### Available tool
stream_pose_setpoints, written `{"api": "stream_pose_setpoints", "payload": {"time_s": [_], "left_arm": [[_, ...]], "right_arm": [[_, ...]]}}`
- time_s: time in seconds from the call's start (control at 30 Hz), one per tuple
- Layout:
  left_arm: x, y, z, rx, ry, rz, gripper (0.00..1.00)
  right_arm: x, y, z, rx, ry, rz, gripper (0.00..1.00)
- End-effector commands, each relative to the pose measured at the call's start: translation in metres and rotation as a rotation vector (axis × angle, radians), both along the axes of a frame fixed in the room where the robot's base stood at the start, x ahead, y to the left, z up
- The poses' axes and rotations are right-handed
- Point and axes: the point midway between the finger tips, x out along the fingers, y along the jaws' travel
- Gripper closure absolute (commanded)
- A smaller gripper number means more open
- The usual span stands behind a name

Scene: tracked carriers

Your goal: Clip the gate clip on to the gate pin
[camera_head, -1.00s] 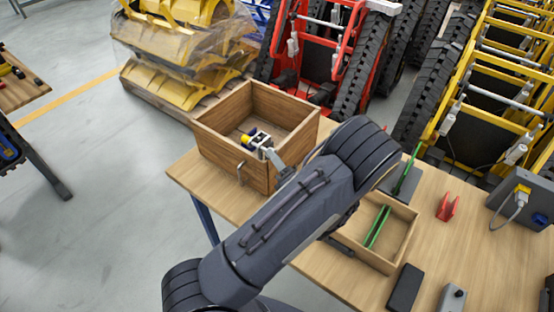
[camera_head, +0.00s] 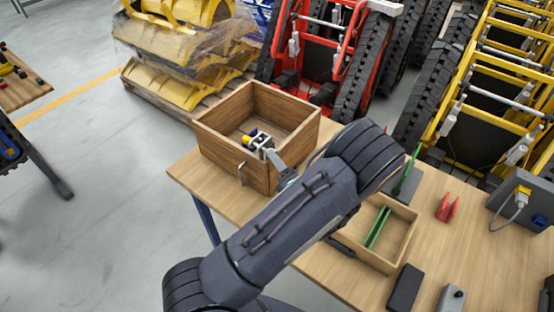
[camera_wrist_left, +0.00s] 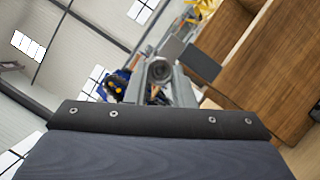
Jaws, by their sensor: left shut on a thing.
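My left gripper (camera_head: 262,146) is at the near wall of an open wooden box (camera_head: 222,151). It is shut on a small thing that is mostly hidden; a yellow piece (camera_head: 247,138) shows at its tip. In the left wrist view, grey metal parts and a round grey end (camera_wrist_left: 159,71) show between the fingers, beside the wooden wall (camera_wrist_left: 225,75). A bent metal piece (camera_head: 241,173) stands at the box's near side, just below the gripper. I cannot tell for sure which parts are the gate clip and gate pin. My right gripper is not in view.
A small wooden tray (camera_head: 409,236) with green bars (camera_head: 377,228) is on the table (camera_head: 490,262). A red clip-shaped piece (camera_head: 447,208), a dark block (camera_head: 405,289) and a grey box (camera_head: 521,197) lie around it. My left arm hides the middle of the table.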

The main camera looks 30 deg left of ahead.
Motion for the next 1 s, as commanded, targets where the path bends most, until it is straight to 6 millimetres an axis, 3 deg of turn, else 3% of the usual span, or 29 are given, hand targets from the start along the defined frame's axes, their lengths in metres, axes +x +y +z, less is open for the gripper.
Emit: {"api": "stream_pose_setpoints", "payload": {"time_s": [0.77, 0.8, 0.93, 1.0], "left_arm": [[0.0006, 0.0071, 0.0006, 0.0, -0.001, 0.0, 1.0], [0.0006, 0.0067, 0.0003, 0.0, -0.001, -0.001, 0.73], [0.0006, 0.0067, 0.0003, 0.0, -0.001, 0.0, 0.56], [0.0006, 0.0066, 0.0003, 0.0, -0.001, 0.0, 0.53]], "right_arm": [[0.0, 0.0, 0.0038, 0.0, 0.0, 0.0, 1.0], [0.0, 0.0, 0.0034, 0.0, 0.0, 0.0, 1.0], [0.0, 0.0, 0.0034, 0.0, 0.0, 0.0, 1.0], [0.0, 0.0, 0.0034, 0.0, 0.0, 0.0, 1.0]]}}
